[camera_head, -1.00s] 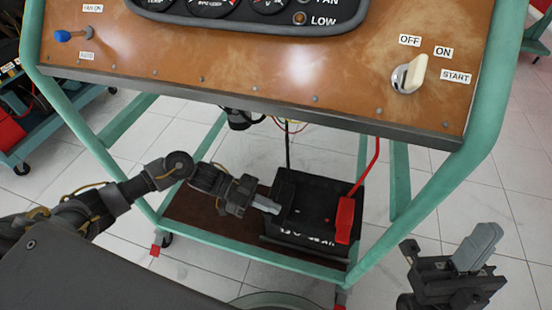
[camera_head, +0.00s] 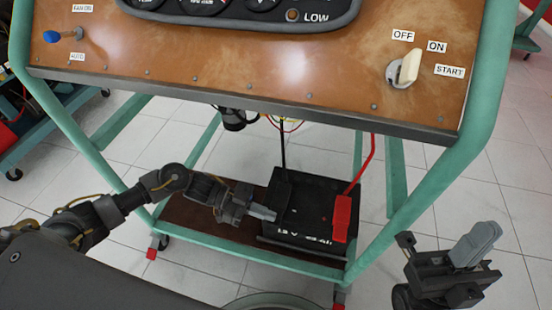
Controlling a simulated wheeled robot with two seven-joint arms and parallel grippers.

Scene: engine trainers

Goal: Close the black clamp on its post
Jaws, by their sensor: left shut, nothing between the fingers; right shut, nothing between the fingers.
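The black battery (camera_head: 290,212) sits on the trainer's lower shelf. A black cable (camera_head: 283,150) drops to its back left; I cannot make out the black clamp or its post against the dark battery top. A red clamp (camera_head: 341,218) with a red cable stands at the battery's right side. My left gripper (camera_head: 262,213) is shut and empty, its fingertips at the battery's left edge; I cannot tell whether they touch it. My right gripper (camera_head: 474,246) is shut and empty, outside the frame at lower right, well apart from the battery.
The brown control panel (camera_head: 215,75) overhangs the battery, with a dark lower edge. Green frame tubes (camera_head: 400,205) stand on both sides, and a green rail (camera_head: 225,256) runs along the shelf front. The brown shelf (camera_head: 190,215) is bare left of the battery.

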